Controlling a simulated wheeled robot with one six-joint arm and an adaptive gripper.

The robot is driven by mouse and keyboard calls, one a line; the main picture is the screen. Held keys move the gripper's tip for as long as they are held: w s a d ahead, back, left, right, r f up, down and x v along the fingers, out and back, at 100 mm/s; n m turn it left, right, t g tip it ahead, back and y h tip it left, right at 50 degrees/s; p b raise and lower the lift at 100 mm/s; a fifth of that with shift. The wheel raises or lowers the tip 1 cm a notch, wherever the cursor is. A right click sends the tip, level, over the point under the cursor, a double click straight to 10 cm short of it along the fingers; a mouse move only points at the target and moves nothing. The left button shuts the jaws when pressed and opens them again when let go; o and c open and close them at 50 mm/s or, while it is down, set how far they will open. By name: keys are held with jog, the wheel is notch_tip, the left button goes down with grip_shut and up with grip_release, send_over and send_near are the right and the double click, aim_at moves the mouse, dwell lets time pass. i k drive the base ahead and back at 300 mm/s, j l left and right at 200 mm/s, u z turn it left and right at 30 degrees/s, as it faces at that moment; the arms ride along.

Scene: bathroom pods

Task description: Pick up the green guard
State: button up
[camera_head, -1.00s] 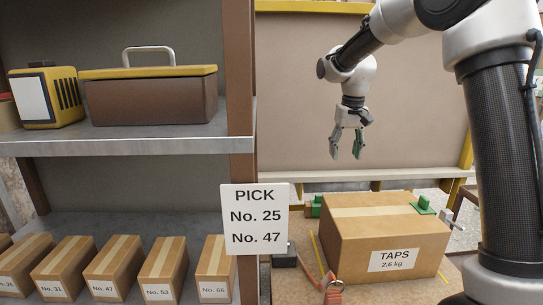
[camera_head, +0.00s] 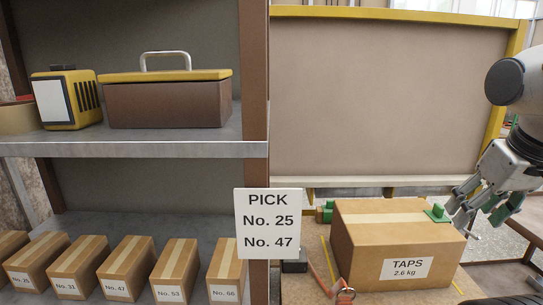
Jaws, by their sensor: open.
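A green guard (camera_head: 437,213) with a raised knob sits on the top right edge of a brown cardboard box (camera_head: 365,245) labelled TAPS, 2.6 kg. Another green piece (camera_head: 327,209) shows behind the box's left side, mostly hidden. My gripper (camera_head: 474,211) hangs at the right of the box, open and empty, pointing down and left. Its near finger is close to the right of the guard; I cannot tell whether it touches. One finger has a green inner face.
A label sign (camera_head: 269,223) reads PICK No. 25, No. 47. Small numbered boxes line the lower shelf at left. A brown toolbox (camera_head: 165,105) stands on the upper shelf. A yellow-framed panel stands behind.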

aim_at(437, 215)
jog(key=k+l+z, duration=0.25)
jog(key=k+z, duration=0.1)
jog(key=z, duration=0.15)
jog(key=k+j, duration=0.65)
